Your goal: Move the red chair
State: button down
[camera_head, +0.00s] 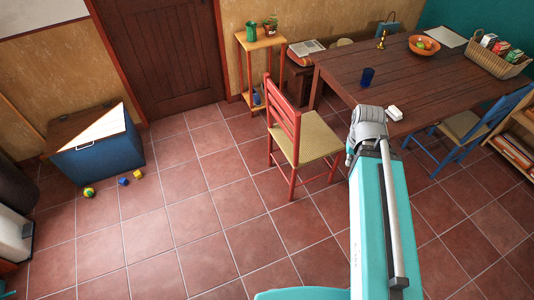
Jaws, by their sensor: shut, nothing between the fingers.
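The red chair (284,119) stands upright on the tiled floor near the centre of the view, with a red ladder back and a pale woven seat. Its back is on the left and its seat faces the near left end of the dark wooden table (345,75). My teal arm rises from the bottom to the right of the chair and ends in view at a grey joint that overlaps the table's edge. My gripper does not show. The arm appears apart from the chair in the picture.
A blue chair (470,127) stands at the table's right side. A blue chest (95,150) is at the left, with small toys (123,181) before it. A plant stand (262,42) is behind the red chair. The tiled floor (190,215) left of the chair is clear.

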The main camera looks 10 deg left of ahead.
aim_at(305, 139)
jog(key=u, duration=0.55)
jog(key=i, duration=1)
jog(key=z, duration=0.05)
